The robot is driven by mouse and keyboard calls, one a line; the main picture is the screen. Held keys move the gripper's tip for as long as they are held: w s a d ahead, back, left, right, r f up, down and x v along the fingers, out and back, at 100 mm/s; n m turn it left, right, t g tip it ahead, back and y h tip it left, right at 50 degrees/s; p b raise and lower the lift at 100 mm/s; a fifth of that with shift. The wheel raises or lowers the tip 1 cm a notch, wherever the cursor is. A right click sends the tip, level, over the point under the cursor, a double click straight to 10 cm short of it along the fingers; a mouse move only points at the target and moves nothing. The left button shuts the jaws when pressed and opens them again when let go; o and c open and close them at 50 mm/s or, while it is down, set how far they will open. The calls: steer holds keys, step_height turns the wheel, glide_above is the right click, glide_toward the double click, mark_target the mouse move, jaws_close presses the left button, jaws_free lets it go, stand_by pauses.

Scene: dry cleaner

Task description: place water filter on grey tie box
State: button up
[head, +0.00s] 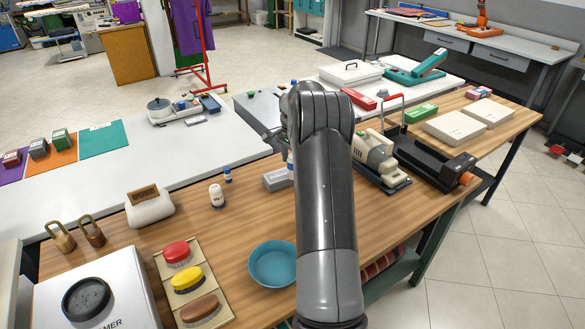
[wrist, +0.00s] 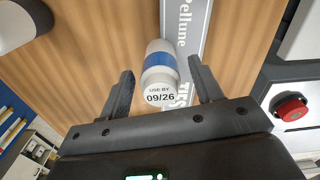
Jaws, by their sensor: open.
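The water filter (wrist: 160,75) is a white cylinder with a blue band and a "USE BY 09/26" label. In the wrist view it is between the two fingers of my open gripper (wrist: 160,68), with gaps at both sides. The grey tie box (wrist: 198,30) is behind it, and the filter overlaps the box's left edge. In the head view the box (head: 277,179) lies on the wooden counter, its right end hidden by my arm. A sliver of the filter (head: 290,162) shows at the box's right end. Its base contact is not clear.
A white bottle (head: 217,196) and a small blue-capped bottle (head: 227,175) stand left of the box. A teal bowl (head: 272,264) and a brush tray (head: 166,268) are nearer. A beige machine (head: 374,158) stands right of my arm. Bare counter lies between bowl and box.

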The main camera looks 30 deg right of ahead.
step_height(320, 180, up, 8)
steer(key=shift+a+r, duration=0.1)
steer(key=shift+r, duration=0.1)
steer(key=s+a+r+n+t, duration=0.1)
steer(key=s+a+r+n, duration=0.3)
steer(key=s+a+r, duration=0.5)
steer(key=s+a+r+n+t, duration=0.1)
steer(key=s+a+r+n, duration=0.4)
steer(key=a, duration=0.6)
steer(key=s+a+n+t, duration=0.1)
steer(key=s+a+n, duration=0.1)
steer(key=s+a, duration=0.2)
steer(key=s+a+f+n+t, duration=0.1)
steer(key=s+a, duration=0.3)
steer(key=s, duration=0.7)
steer(key=s+a+f+n+t, duration=0.1)
steer(key=s+a+n, duration=0.3)
steer(key=s, duration=0.4)
steer(key=shift+a+f+t, duration=0.15)
steer(key=shift+a+t, duration=0.15)
steer(key=shift+o, duration=0.4)
